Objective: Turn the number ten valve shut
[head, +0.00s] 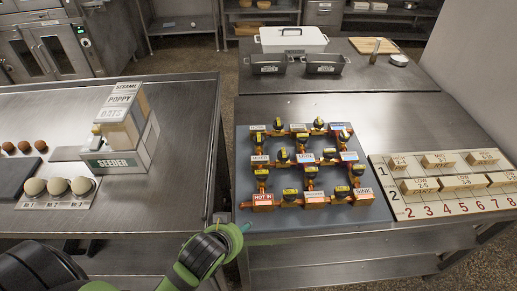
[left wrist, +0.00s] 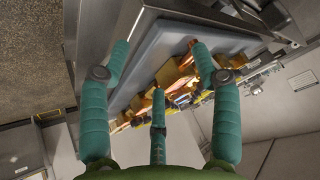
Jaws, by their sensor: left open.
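The valve board (head: 300,220) is a grey plate with copper pipes and several black-handled valves (head: 311,171) with yellow tags. It lies on the steel counter at centre right in the head view. The tag numbers are too small to read, so I cannot tell which valve is number ten. My left arm comes in at the bottom of the head view. Its gripper is mostly hidden there, left of and in front of the board's near left corner. In the left wrist view my left gripper (left wrist: 160,62) has its teal fingers spread and empty, with the copper pipes (left wrist: 180,72) beyond them, apart.
Right of the board lies a numbered grid board (head: 430,210) with wooden blocks. A seeder box (head: 115,162) and dough balls stand on the left counter. Dark tins (head: 268,65) and a white lidded dish (head: 293,40) stand behind. A floor gap separates the counters.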

